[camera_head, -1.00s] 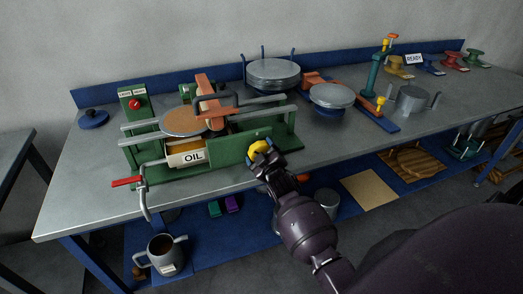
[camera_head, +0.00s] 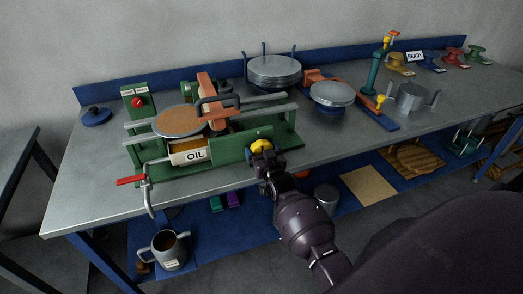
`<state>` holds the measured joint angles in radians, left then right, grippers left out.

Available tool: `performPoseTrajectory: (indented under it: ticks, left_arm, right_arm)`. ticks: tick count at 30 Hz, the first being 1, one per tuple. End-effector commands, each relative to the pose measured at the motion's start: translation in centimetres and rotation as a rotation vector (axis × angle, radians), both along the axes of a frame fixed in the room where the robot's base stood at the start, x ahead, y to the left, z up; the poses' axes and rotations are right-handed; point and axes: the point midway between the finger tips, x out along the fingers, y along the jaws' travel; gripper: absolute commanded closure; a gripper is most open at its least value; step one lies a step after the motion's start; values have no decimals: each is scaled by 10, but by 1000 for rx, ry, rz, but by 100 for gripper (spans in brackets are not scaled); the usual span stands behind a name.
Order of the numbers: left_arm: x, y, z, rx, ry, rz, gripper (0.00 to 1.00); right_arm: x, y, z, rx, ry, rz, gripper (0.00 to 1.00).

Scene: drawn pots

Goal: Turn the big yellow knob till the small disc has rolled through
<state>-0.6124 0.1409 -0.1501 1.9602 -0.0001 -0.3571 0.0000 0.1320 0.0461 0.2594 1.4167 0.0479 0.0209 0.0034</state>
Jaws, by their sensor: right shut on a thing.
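The big yellow knob (camera_head: 261,145) sits on the front right of the green rolling machine (camera_head: 230,149). My right gripper (camera_head: 261,154) is shut on the knob from the front, and its fingers partly hide it. The small disc (camera_head: 178,121), flat and brown-orange, lies level on the machine's left side, above the oil tray (camera_head: 193,153). Its right edge reaches the orange upright (camera_head: 210,97) with the dark handle. My left gripper is not in view.
A crank with a red grip (camera_head: 130,180) sticks out at the machine's front left. A large grey disc stack (camera_head: 274,70) and a smaller one (camera_head: 332,94) stand behind and right. A grey pot (camera_head: 410,97) stands farther right. The front left tabletop is clear.

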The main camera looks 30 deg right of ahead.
Motion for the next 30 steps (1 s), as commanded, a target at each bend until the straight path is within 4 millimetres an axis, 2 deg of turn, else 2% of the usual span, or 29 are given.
performPoseTrajectory:
  ticks: [17,18,21,30]
  left_arm:
    - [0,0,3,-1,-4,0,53]
    - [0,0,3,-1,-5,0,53]
    - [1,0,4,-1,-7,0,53]
    - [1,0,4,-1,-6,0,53]
  right_arm:
    - [0,1,-1,34,-6,1,40]
    - [0,1,-1,34,-6,1,15]
    - [0,0,-1,32,-6,1,0]
    - [-3,1,-1,32,-6,0,0]
